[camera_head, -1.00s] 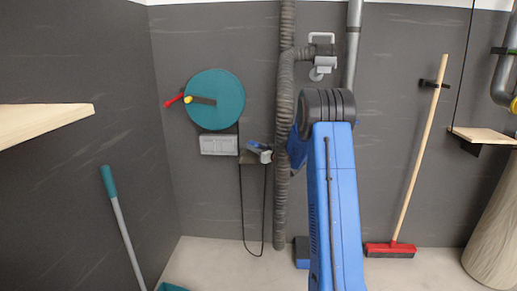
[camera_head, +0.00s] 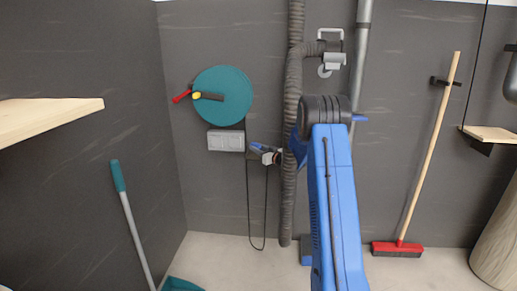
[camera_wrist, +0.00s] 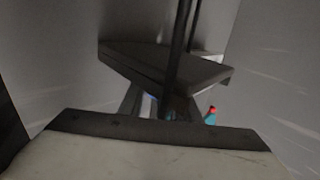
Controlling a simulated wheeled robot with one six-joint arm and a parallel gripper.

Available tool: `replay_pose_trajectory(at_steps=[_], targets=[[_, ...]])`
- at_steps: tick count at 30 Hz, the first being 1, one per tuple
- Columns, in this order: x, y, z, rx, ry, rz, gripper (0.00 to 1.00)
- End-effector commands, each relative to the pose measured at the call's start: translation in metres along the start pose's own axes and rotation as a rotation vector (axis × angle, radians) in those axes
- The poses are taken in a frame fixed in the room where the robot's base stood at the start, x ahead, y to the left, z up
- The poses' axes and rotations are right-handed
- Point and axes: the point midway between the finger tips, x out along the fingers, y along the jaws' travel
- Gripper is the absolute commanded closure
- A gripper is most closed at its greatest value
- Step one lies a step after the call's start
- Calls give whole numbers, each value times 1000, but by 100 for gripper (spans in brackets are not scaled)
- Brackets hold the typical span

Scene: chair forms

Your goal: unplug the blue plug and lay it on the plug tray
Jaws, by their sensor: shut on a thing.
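My gripper (camera_head: 259,149) is at the back wall, to the left of the ribbed hose, small in the head view. It is shut on the blue plug, which is mostly hidden; a sliver of blue (camera_wrist: 150,97) shows by the fingers in the wrist view. A black cord (camera_head: 248,205) hangs in a long loop below the gripper. The dark plug tray (camera_head: 251,159) juts from the wall right beside the gripper. In the wrist view the tray (camera_wrist: 135,57) fills the middle, close beyond the fingers. I cannot tell whether plug and tray touch.
A teal reel (camera_head: 225,84) with a red handle hangs above a grey socket panel (camera_head: 226,140). The ribbed hose (camera_head: 290,195) runs down just right of my gripper. A wooden shelf (camera_head: 45,115) juts in at left. A broom (camera_head: 428,150) leans at right.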

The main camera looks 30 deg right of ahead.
Motion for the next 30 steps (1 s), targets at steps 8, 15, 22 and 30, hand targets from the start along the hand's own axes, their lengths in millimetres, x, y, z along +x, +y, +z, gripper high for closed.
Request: replay_pose_trajectory(at_steps=[8, 15, 22, 30], targets=[[0, 0, 0, 0, 0, 0, 60], [0, 0, 0, 0, 0, 0, 48], [-7, 0, 0, 1, -1, 1, 48], [-51, 1, 0, 1, -1, 2, 48]])
